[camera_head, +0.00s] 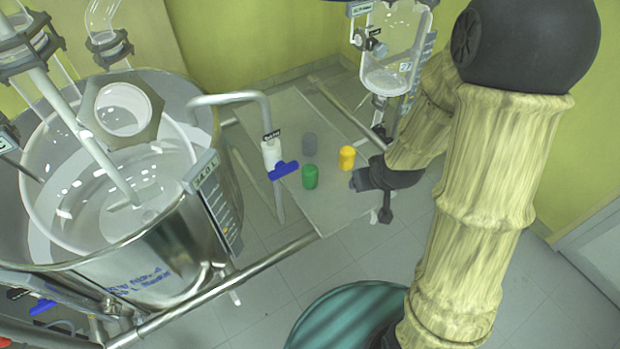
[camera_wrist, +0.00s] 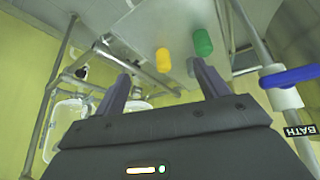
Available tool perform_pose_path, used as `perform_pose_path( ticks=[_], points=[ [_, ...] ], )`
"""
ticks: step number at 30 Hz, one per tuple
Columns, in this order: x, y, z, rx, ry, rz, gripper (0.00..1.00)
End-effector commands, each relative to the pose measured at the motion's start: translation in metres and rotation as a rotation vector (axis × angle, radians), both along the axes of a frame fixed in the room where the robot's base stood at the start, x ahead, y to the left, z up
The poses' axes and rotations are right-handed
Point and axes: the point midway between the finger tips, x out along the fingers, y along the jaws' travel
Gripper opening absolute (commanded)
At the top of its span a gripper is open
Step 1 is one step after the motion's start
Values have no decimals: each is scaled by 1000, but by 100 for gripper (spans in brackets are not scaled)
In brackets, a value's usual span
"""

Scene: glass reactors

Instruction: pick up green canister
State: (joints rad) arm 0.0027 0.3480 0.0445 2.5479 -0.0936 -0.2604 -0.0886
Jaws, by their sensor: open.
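In the wrist view the green canister (camera_wrist: 203,42) is near the top, right of the yellow canister (camera_wrist: 163,60). My gripper (camera_head: 358,180) is to the right of the green canister, apart from it, close to the yellow one. In the wrist view its two fingers (camera_wrist: 158,85) are spread with nothing between them. Its fingertips are hard to make out in the head view.
A pipe with a blue-handled valve (camera_head: 284,170) stands just left of the green canister. A large steel and glass reactor (camera_head: 150,255) fills the left. A smaller glass vessel (camera_head: 390,80) hangs behind. The front of the plate is bare.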

Motion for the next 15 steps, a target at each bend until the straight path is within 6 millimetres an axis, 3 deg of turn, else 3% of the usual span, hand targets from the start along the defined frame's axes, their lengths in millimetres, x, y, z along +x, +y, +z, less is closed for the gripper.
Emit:
perform_pose_path(
  ticks=[1,6,15],
  points=[
    [8,6,-20,7,-29,32,74],
    [34,29,-60,44,-171,128,74],
    [50,71,-120,161,-431,235,74]
  ],
)
